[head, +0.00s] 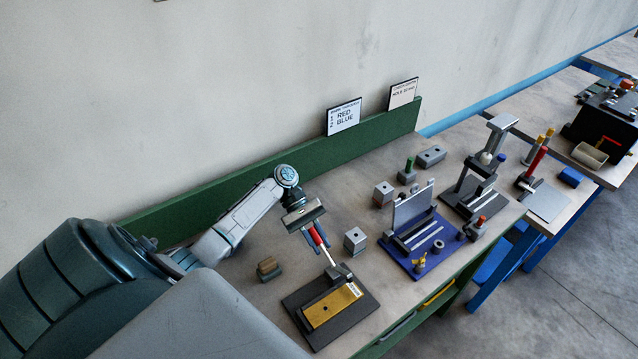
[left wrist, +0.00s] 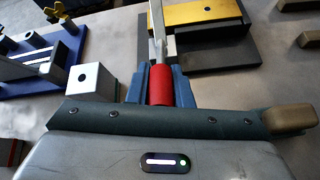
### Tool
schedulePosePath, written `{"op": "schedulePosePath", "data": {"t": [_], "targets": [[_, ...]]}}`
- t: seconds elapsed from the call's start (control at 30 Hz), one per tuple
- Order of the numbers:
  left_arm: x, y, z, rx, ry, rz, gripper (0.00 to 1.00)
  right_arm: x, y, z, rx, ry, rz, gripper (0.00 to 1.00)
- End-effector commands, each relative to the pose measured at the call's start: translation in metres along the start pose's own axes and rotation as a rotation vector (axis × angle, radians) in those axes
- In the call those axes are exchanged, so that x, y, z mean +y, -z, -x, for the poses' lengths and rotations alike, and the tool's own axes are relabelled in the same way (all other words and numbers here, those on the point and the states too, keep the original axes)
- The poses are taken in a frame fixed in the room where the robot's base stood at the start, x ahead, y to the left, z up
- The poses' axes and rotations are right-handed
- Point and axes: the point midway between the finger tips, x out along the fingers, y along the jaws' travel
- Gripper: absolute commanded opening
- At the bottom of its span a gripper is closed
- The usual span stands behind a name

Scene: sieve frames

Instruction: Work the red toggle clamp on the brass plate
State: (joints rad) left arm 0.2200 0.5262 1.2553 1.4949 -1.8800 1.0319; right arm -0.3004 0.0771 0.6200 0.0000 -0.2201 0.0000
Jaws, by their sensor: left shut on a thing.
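The brass plate (head: 331,307) lies on a dark base (head: 359,317) near the front of the bench. It also shows at the top of the left wrist view (left wrist: 202,13). The toggle clamp's red handle (head: 319,236) sits on a pale metal lever that rises from the clamp body (head: 341,272) at the plate's far end, leaning toward my arm. My left gripper (head: 317,242) is shut on this handle. In the left wrist view the red grip (left wrist: 161,86) lies between the blue fingers. My right gripper is not in view.
A blue fixture (head: 421,258) with an upright grey plate stands to the right. A grey block (head: 355,240) is close beside the gripper, and a brown block (head: 269,268) lies left of the base.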

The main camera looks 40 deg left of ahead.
Motion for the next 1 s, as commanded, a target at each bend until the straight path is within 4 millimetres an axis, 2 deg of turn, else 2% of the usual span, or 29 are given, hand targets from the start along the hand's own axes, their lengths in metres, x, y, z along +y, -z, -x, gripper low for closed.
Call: {"op": "schedulePosePath", "data": {"t": [0.27,0.3,0.4,0.77,0.87,1.0], "targets": [[0.001,-0.002,0.001,-0.001,-0.001,-0.005,0.00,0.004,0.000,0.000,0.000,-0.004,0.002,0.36],[0.002,-0.002,0.001,-0.001,-0.001,-0.005,0.21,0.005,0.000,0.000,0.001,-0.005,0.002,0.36],[0.001,-0.001,0.001,0.000,0.000,-0.004,0.41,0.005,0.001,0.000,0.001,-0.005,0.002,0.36],[0.000,0.001,0.005,0.002,0.000,-0.001,0.41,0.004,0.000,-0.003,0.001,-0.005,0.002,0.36],[0.000,0.003,0.016,0.004,0.000,-0.001,0.41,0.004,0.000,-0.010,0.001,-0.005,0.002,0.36],[0.000,0.004,0.044,0.006,0.000,-0.003,0.41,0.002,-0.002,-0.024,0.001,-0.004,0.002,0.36]]}}
